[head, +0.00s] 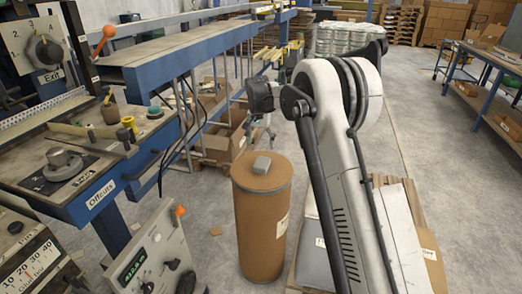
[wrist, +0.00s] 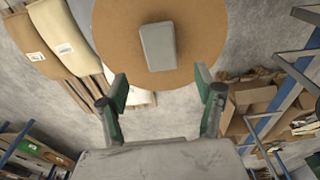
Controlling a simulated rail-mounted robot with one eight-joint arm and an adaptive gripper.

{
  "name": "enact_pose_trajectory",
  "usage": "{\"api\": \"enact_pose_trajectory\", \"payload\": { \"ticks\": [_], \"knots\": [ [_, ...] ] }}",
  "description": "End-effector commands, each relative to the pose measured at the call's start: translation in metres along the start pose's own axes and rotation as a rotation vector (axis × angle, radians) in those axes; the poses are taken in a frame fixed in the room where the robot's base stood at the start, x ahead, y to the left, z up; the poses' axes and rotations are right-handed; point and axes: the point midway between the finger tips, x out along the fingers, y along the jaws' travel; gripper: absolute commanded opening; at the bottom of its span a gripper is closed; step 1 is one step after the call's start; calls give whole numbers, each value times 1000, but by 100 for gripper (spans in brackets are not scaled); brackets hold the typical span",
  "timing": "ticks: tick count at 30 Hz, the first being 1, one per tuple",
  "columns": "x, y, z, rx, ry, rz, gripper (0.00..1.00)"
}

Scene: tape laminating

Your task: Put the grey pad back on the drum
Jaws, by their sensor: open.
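A grey pad (head: 262,166) lies flat on the round brown top of the drum (head: 261,222), a tall cardboard-coloured cylinder standing on the floor. In the wrist view the pad (wrist: 158,46) rests near the middle of the drum top (wrist: 205,30). My gripper (wrist: 166,90) is open and empty, its two green-padded fingers wide apart. The pad lies ahead of the fingertips, not between them. In the head view my gripper (head: 257,128) is above and behind the drum, apart from the pad, and is small and partly hidden by the wrist.
A blue-framed machine (head: 185,45) with a control panel (head: 150,250) stands left of the drum. Stacked sacks (head: 318,255) lie on a pallet to the right. Open cardboard boxes (head: 222,140) sit behind the drum. Bare floor (head: 440,200) lies farther right.

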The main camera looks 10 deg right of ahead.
Motion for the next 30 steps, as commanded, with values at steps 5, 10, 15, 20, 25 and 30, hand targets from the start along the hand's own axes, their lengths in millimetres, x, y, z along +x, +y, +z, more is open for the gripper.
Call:
{"api": "enact_pose_trajectory", "payload": {
  "ticks": [5, 10, 15, 20, 25, 30],
  "knots": [
    [-14, 2, 2, -4, 3, -2, 66],
    [-50, 14, 16, -31, 27, -20, 66],
    [-100, 34, 44, -76, 66, -47, 66],
    [-141, 56, 74, -118, 105, -71, 66],
    [-177, 81, 112, -164, 148, -94, 66],
    [-205, 107, 154, -208, 193, -115, 66]
  ]
}}
